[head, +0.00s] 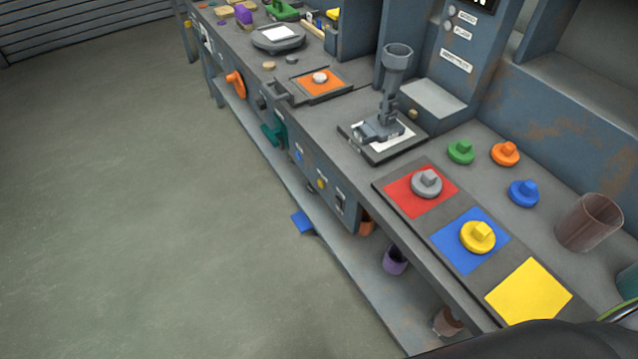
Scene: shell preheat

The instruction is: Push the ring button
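No control marked as the ring button can be made out; the labels are too small to read. Candidates show on the bench's front panel: a small yellow button (321,184), a blue one (299,155) and a dark switch (341,203), each by a pale label. On the upright blue-grey machine, small round grey buttons (449,20) sit beside white labels. Neither of my grippers is in view.
The bench top carries a mat with red, blue and yellow squares (530,291), a grey knobbed disc (426,184), a yellow one (478,237), a brown cup (590,222) and a clamp-like fixture (384,128). An orange handle (236,84) juts from the front. The floor (140,200) at left is clear.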

